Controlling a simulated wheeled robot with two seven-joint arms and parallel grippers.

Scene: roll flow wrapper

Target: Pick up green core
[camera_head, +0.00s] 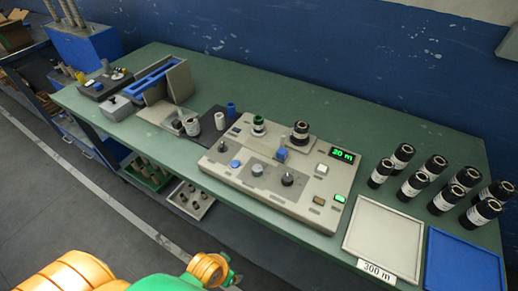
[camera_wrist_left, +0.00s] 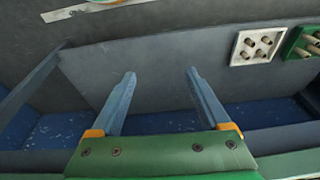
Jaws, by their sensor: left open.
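A core with a green ring (camera_head: 258,124) stands on the back left of the beige machine panel (camera_head: 232,172) in the head view. A green bin (camera_wrist_left: 305,44) with several pale cores in it lies at the upper right of the left wrist view; it also shows below the bench in the head view (camera_head: 134,173). My left gripper (camera_wrist_left: 160,73) is open and empty, its two blue fingers well apart and away from the cores. In the head view only my orange and green arm shows at the bottom. My right gripper is not in view.
A white bin (camera_wrist_left: 245,58) with several cores sits beside the green one. On the green bench (camera_head: 350,115) stand several black rolls (camera_head: 412,186), a white tray (camera_head: 362,240), a blue tray (camera_head: 445,268) and a blue slotted holder (camera_head: 152,77). The bench's back strip is clear.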

